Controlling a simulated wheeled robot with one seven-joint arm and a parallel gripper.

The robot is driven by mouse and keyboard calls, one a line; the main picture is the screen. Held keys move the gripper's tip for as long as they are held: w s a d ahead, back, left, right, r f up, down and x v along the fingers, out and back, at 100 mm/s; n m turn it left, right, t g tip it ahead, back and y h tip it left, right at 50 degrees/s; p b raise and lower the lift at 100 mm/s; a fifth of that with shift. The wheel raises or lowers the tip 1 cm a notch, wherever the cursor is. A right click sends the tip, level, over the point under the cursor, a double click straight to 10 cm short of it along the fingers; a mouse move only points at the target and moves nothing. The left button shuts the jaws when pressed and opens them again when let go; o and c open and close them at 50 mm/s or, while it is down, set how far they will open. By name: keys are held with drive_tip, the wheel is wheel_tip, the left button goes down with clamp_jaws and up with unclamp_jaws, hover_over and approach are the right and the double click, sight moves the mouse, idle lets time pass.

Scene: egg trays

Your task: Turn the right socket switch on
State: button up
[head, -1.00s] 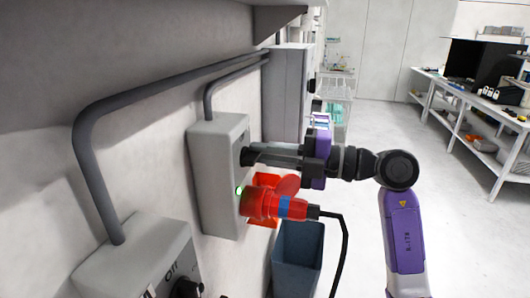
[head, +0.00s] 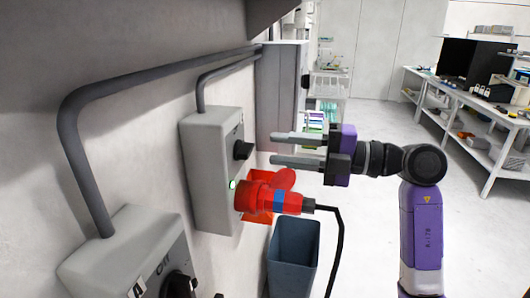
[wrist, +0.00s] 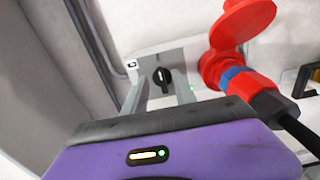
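The right socket box (head: 212,170) is grey and mounted on the wall. Its black knob switch (head: 242,150) sticks out of the front face. A small green light (head: 232,184) glows below the knob. A red plug (head: 270,198) with a blue band sits in the socket under it. My gripper (head: 276,148) is open and empty, its two grey fingers apart, pointing at the knob with a gap in front. In the wrist view the knob (wrist: 162,77) shows upright between the fingers, and the red plug (wrist: 232,72) is at the right.
A second grey box (head: 125,262) with a black knob (head: 180,286) is at the lower left. A blue-grey bin (head: 293,255) stands below the plug. A black cable (head: 340,235) hangs from the plug. Open floor lies right of my arm.

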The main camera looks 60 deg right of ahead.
drive_tip(key=shift+v, duration=1.25)
